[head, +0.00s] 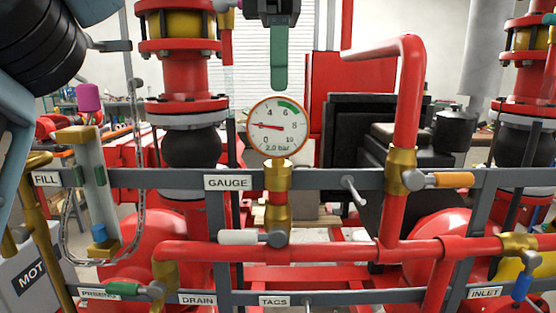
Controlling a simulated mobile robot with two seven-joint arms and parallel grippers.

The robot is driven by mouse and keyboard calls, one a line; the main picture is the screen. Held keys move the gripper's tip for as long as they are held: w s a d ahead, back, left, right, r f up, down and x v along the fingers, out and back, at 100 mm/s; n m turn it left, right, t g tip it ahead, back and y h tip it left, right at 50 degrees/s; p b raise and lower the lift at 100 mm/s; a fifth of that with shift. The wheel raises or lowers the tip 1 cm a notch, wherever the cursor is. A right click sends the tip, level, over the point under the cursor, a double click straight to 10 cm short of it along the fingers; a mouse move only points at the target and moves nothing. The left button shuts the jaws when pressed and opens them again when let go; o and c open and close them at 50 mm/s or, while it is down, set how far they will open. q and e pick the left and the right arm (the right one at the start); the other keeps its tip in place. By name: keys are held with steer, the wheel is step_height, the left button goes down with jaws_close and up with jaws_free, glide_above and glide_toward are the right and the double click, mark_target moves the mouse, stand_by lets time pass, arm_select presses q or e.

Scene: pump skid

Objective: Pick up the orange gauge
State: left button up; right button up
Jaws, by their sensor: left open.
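The orange-rimmed gauge (278,126) has a round white dial reading bar. My left gripper (279,84) comes down from the top edge, with a dark body and a green finger pointing down. It is open and empty, seen edge-on, so one finger hides the other. In the picture its tip is just above the gauge's rim, and I see no contact. My right gripper is not in view.
A grey rail (330,180) crosses behind the fitting. A white-handled valve (240,237) sits below, and an orange-handled valve (450,180) is at right. A red pipe (408,120) rises right of the gauge. A red flanged column (187,85) stands to the left.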

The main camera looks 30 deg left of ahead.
mark_target(278, 122)
arm_select(q)
steer(key=shift+w+a+f, duration=0.15)
steer(key=shift+w+f, duration=0.05)
steer(key=shift+f, duration=0.9)
steer(key=shift+s+f, duration=0.1)
steer(key=shift+f, duration=2.6)
steer(key=c, duration=1.2)
